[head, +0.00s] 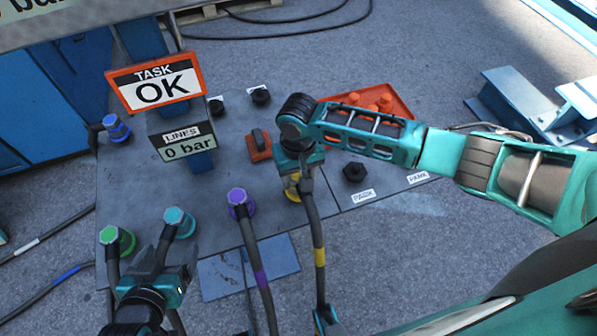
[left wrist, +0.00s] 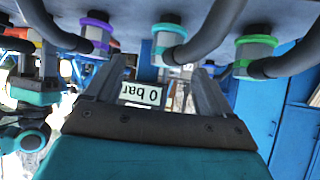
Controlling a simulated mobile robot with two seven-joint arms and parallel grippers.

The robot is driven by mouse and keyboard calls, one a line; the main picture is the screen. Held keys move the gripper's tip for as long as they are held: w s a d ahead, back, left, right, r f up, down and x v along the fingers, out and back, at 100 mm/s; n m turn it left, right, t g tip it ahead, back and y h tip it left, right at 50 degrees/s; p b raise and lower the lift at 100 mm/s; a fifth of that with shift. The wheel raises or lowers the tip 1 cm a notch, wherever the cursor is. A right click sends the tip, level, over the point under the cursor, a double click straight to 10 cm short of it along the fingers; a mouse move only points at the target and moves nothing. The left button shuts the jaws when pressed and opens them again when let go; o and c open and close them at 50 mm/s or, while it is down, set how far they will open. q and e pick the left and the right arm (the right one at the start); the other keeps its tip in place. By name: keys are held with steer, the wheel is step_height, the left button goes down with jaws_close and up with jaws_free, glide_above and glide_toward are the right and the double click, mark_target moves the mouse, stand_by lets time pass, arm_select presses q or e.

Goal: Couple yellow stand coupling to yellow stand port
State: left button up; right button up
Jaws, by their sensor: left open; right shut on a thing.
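My right gripper (head: 298,160) points down over the panel and is shut on the yellow stand coupling (head: 306,186). A hose with a yellow band (head: 319,257) hangs from that coupling toward the front. The yellow stand port (head: 292,188) shows as a yellow ring under the gripper. The gripper hides much of the joint, so I cannot tell whether the coupling is fully seated. My left gripper (head: 178,268) is open and empty near the green and teal couplings. Its two fingers (left wrist: 155,88) stand apart in the left wrist view.
Green (head: 118,240), teal (head: 179,222) and purple (head: 240,203) couplings with hoses stand along the panel front. Signs read "TASK OK" (head: 157,84) and "0 bar" (head: 185,148). A black park post (head: 354,172), an orange-based handle (head: 260,145) and an orange tray (head: 395,100) are nearby.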

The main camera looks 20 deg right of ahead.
arm_select(q)
steer(key=shift+f, duration=0.15)
arm_select(e)
steer(key=shift+f, duration=0.45)
steer(key=o, duration=1.2)
arm_select(q)
steer(key=shift+f, duration=0.1)
arm_select(e)
steer(key=shift+o, duration=0.2)
step_height(320, 180, up, 3)
steer(key=shift+r+p, duration=0.1)
steer(key=shift+p, duration=0.3)
arm_select(q)
steer(key=shift+s+a+r+y+p, duration=0.35)
steer(key=shift+a+r+p, duration=0.25)
steer(key=shift+r+p, duration=0.3)
arm_select(e)
step_height(320, 180, up, 10)
